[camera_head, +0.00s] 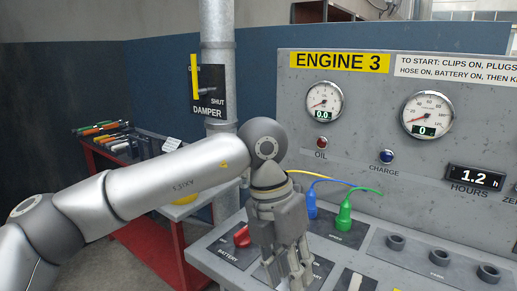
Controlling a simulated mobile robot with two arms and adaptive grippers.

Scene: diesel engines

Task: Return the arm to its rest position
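My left arm comes in from the left and reaches across to the engine panel. My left gripper (289,279) hangs pointing down over the sloped console (335,252), near the red battery knob (242,236). Its fingers look slightly apart, but how far they are open is unclear, and no held object shows. The gripper hides part of the console, including some of the labels. My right gripper is out of view.
A blue plug (311,203) and a green plug (344,216) with cables stand on the console just right of my gripper. The upright Engine 3 panel (335,150) is behind. A pipe (217,60) and a red tool cart (150,238) are behind my arm.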

